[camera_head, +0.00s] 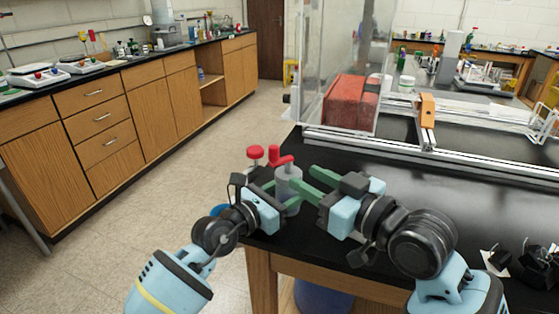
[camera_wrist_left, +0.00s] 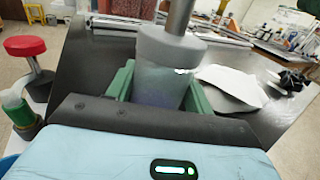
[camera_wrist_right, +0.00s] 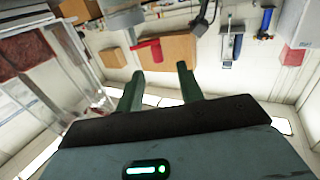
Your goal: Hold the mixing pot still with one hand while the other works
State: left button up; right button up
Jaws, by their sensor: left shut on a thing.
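The mixing pot (camera_head: 288,186) is a grey, partly see-through cylinder near the table's near left corner. In the left wrist view the pot (camera_wrist_left: 160,82) stands between the green fingers of my left gripper (camera_wrist_left: 157,88), which is shut on its sides. A metal shaft (camera_wrist_left: 180,15) rises from its lid. A red crank handle (camera_head: 281,160) shows above the pot. My right gripper (camera_head: 312,185) is open and empty, just right of the pot. In the right wrist view the red handle (camera_wrist_right: 146,43) lies beyond its spread fingertips (camera_wrist_right: 158,75). The left fingertips are partly hidden.
A clear-walled enclosure with a red block (camera_head: 350,103) and metal rails (camera_head: 440,162) stands behind. A red round-topped thing (camera_wrist_left: 25,46) stands left of the pot. Black items (camera_head: 535,262) lie at right.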

aim_at(275, 153)
jog(key=shift+s+a+r+m+t+h, duration=0.2)
jog(key=shift+s+a+m+t+h, duration=0.5)
jog(key=shift+m+h, duration=0.35)
jog(key=shift+s+a+r+m+t+h, duration=0.25)
jog(key=shift+s+a+m+t+h, duration=0.15)
jog(key=shift+m+t+h, duration=0.7)
jog(key=shift+s+a+r+m+t+h, duration=0.2)
jog(key=shift+s+a+m+t+h, duration=0.4)
jog(key=shift+h, duration=0.75)
jog(key=shift+w, duration=0.1)
jog(key=shift+w+a, duration=0.1)
jog(key=x, duration=1.2)
jog(key=shift+f, duration=0.15)
grip_shut()
